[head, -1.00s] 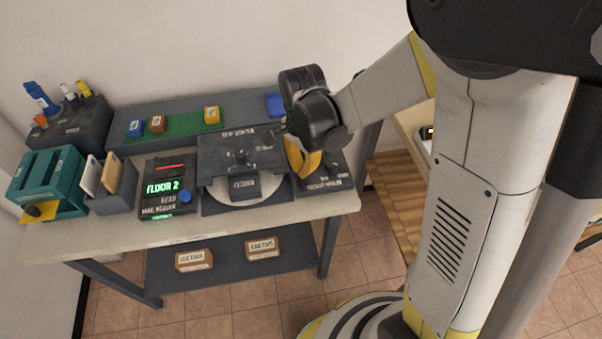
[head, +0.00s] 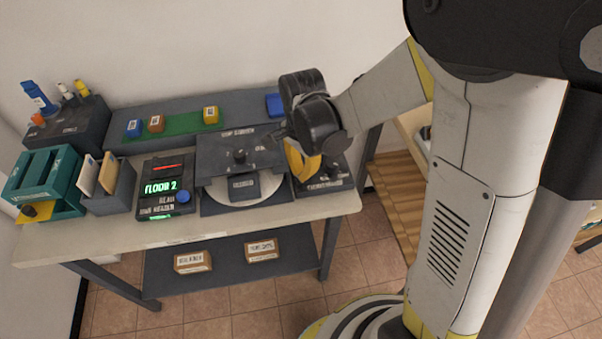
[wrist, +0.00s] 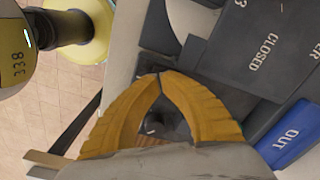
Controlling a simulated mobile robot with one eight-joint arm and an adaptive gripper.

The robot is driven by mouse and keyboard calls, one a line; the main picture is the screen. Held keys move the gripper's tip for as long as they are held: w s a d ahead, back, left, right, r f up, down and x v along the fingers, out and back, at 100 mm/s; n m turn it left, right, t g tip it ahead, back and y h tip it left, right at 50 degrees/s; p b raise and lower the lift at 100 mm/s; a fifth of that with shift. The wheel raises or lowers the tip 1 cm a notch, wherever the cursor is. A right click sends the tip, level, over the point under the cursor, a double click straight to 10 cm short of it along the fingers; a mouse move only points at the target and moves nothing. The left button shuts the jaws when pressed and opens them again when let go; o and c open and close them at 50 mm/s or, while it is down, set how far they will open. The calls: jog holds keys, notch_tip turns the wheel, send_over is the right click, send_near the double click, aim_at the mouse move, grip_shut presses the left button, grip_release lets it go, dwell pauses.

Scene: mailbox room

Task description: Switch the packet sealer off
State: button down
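The packet sealer (head: 327,183) is the dark box at the right end of the table in the head view, its label only partly legible. My gripper (head: 304,174) is above its left part and hides much of its top. In the wrist view the yellow fingertips of my gripper (wrist: 160,75) meet, with nothing seen held between them. A dark surface with a small round knob shows through the gap between the fingers; I cannot tell whether it is the sealer's switch. Whether the fingers touch the sealer is unclear.
Left of the sealer stands a dark unit with a covered round plate (head: 262,187); its cover reads CLOSED in the wrist view. A reader (head: 166,190) shows FLOOR 2. A blue block marked OUT (wrist: 290,135) is close by. Boxes (head: 193,261) lie on the lower shelf.

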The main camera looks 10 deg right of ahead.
jog(key=shift+f+b, duration=0.4)
jog(key=shift+f, duration=0.05)
jog(key=shift+r, duration=0.1)
jog(key=shift+r+p, duration=2.7)
jog(key=shift+r, duration=0.75)
jog(key=s+d+r+n+t, duration=0.3)
jog(key=s+r+n, duration=0.2)
jog(key=r+n, duration=0.1)
jog(key=s+d+r+n+t, duration=0.3)
jog(key=s+r+n, duration=0.3)
jog(key=r, duration=0.2)
jog(key=shift+d+r+n+t, duration=0.2)
jog(key=shift+r+n+t, duration=0.15)
jog(key=shift+t, duration=0.25)
